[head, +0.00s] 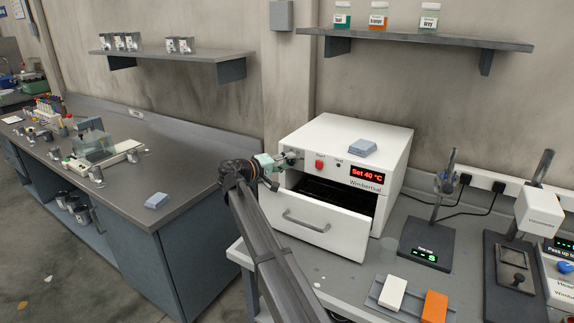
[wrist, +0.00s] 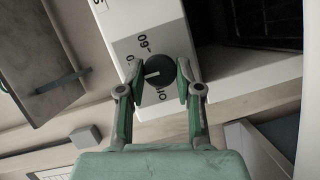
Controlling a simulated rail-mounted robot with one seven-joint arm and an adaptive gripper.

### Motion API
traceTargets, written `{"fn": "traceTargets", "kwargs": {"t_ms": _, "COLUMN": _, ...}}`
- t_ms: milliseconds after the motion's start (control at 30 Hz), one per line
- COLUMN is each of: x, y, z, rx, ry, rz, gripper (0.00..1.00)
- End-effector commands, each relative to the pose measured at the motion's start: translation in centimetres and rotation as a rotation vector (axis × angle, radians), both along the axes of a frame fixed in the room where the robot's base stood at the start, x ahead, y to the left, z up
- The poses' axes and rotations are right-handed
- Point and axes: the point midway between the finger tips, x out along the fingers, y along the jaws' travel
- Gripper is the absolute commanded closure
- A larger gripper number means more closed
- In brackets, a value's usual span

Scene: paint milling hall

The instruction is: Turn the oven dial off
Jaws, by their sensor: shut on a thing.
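The oven is a white box (head: 400,150) on the right bench, with a red display reading "Set 40 °C". Its dial (wrist: 157,72) is a round black knob with a white pointer line on the front panel. The wrist view shows printed marks around it, including "60"; the lettering near the fingers is partly covered. My gripper (wrist: 160,84) is shut on the dial, one fingertip on each side. In the head view my gripper (head: 277,163) reaches the upper left of the oven front and mostly hides the dial.
The oven's front drawer (head: 318,229) is pulled open below the dial. A red start button (head: 319,164) sits right of my gripper. A blue block (head: 362,147) lies on the oven top.

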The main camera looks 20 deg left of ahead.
Motion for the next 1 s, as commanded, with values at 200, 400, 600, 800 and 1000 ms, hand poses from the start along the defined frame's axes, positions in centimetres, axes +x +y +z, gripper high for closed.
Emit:
{"fn": "traceTargets", "kwargs": {"t_ms": 200, "x": 0.06, "y": 0.06, "z": -0.18, "rx": -0.133, "ry": 0.021, "rz": 0.002, "gripper": 1.00}}
{"fn": "traceTargets", "kwargs": {"t_ms": 400, "x": 0.06, "y": 0.07, "z": -0.13, "rx": -0.201, "ry": 0.033, "rz": 0.002, "gripper": 1.00}}
{"fn": "traceTargets", "kwargs": {"t_ms": 600, "x": 0.06, "y": 0.07, "z": -0.11, "rx": -0.226, "ry": 0.036, "rz": 0.002, "gripper": 1.00}}
{"fn": "traceTargets", "kwargs": {"t_ms": 800, "x": 0.07, "y": 0.07, "z": -0.08, "rx": -0.228, "ry": 0.036, "rz": 0.001, "gripper": 1.00}}
{"fn": "traceTargets", "kwargs": {"t_ms": 1000, "x": 0.07, "y": 0.07, "z": -0.09, "rx": -0.227, "ry": 0.036, "rz": 0.002, "gripper": 0.48}}
